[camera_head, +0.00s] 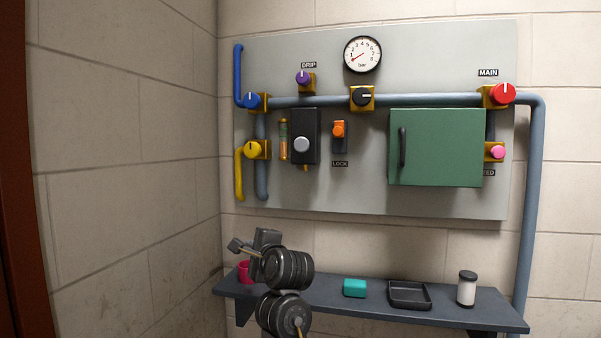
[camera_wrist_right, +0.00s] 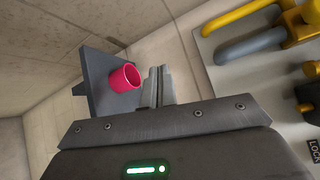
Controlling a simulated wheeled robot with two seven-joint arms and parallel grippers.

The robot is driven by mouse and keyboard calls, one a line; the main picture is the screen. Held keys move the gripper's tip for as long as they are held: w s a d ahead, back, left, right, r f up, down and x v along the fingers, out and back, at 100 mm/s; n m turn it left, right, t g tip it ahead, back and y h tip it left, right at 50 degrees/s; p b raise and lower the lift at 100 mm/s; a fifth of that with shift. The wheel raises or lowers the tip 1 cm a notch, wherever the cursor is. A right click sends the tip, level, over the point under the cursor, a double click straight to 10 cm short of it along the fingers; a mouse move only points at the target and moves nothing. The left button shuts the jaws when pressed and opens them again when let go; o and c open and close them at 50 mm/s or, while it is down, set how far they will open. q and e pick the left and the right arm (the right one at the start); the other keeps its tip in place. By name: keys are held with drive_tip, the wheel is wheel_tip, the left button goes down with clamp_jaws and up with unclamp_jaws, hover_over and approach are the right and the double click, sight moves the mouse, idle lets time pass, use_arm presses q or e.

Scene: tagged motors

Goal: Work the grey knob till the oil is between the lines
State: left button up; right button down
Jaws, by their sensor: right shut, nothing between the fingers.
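The grey knob (camera_head: 301,144) sits on the front of a dark box (camera_head: 312,122) on the wall panel. Just left of that box is a narrow upright sight glass (camera_head: 283,140) with amber oil in it. The glass is too small to read its lines against the oil level. My right gripper (camera_head: 236,244) is low at the left, below the panel and well apart from the knob. In the right wrist view its fingers (camera_wrist_right: 160,86) are shut together and empty. My left gripper is not in view.
The panel holds blue (camera_head: 251,101), yellow (camera_head: 252,149), purple (camera_head: 303,78), black, red and pink knobs, an orange lock part (camera_head: 339,129), a gauge (camera_head: 362,54) and a green cabinet (camera_head: 436,147). A shelf (camera_head: 450,313) below carries a pink cup (camera_wrist_right: 125,78), teal block, tray and jar.

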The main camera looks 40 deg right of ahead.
sight(301, 147)
drive_tip(key=s+d+r+m+t, duration=0.1)
drive_tip(key=s+r+m, duration=0.2)
drive_tip(key=r, duration=0.5)
drive_tip(key=s+d+r+m+t+h, duration=0.1)
drive_tip(key=s+r+m+t, duration=0.1)
drive_tip(key=r, duration=0.6)
drive_tip(key=s+d+r+m+t, duration=0.1)
drive_tip(key=s+r+m, duration=0.3)
drive_tip(key=s+r, duration=0.2)
wheel_tip(301, 147, up, 2)
drive_tip(key=shift+d+r+m+p, duration=0.1)
drive_tip(key=shift+d+m+p, duration=0.15)
drive_tip(key=shift+m+p, duration=0.2)
drive_tip(key=w+d+b, duration=0.1)
drive_tip(key=d+b, duration=0.1)
drive_tip(key=w+d+b, duration=0.3)
drive_tip(key=d+b, duration=0.1)
drive_tip(key=b, duration=0.1)
drive_tip(key=shift+w+d, duration=0.15)
drive_tip(key=shift+w, duration=0.05)
drive_tip(key=shift+w+d, duration=0.35)
drive_tip(key=shift+d, duration=0.1)
drive_tip(key=shift+d+b, duration=0.1)
drive_tip(key=shift+b, duration=0.2)
